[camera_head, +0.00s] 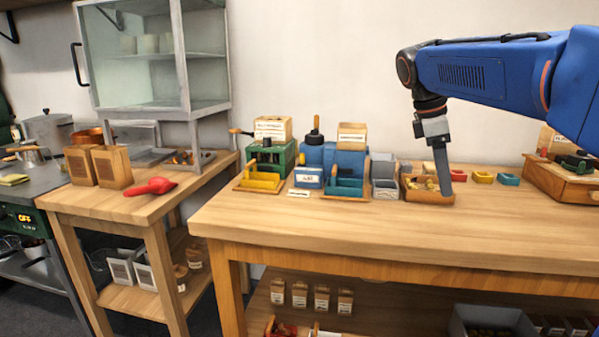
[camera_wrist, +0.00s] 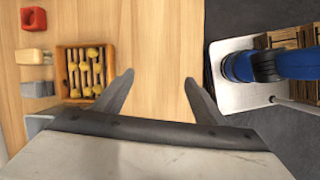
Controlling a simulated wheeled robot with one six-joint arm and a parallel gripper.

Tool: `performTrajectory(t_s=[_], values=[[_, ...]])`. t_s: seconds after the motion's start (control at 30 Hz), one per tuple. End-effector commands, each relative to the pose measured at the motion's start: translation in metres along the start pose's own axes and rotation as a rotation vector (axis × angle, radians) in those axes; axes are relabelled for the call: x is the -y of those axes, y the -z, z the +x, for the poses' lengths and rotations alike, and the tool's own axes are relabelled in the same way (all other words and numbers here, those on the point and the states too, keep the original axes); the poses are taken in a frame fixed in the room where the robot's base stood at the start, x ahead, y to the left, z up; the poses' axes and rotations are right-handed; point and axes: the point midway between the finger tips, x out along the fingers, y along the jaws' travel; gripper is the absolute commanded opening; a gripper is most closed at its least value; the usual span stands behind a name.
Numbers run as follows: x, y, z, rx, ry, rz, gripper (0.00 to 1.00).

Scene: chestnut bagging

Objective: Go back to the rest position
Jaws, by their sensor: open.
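My gripper (camera_head: 443,172) hangs from my blue arm over the back right part of the wooden table (camera_head: 380,235) in the head view. In the wrist view my gripper (camera_wrist: 158,82) has its two dark fingers spread apart, with only bare wood seen between them. A wooden tray (camera_wrist: 62,70) with yellowish-brown pieces in it lies left of the fingers in the wrist view. The tray also shows in the head view (camera_head: 428,198), partly covered by my gripper. I see nothing held.
Green (camera_head: 268,160) and blue (camera_head: 345,165) box stations stand left of my gripper. Small coloured bins (camera_head: 483,177) and a wooden box (camera_head: 560,180) stand to the right. A glass cabinet (camera_head: 140,60) and a red scoop (camera_head: 150,187) are on the left table. The front of the main table is clear.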

Motion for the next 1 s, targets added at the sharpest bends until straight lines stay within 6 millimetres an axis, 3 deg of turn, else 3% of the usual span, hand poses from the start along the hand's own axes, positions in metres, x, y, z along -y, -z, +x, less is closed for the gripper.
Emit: performTrajectory(t_s=[0.17, 0.37, 0.77, 1.0], values=[[0.031, -0.005, 0.014, -0.049, -0.024, 0.112, 0.65], [0.082, -0.008, 0.043, -0.14, -0.052, 0.315, 0.65], [0.182, -0.002, 0.115, -0.34, -0.053, 0.744, 0.65], [0.241, 0.009, 0.167, -0.467, -0.02, 1.015, 0.65]])
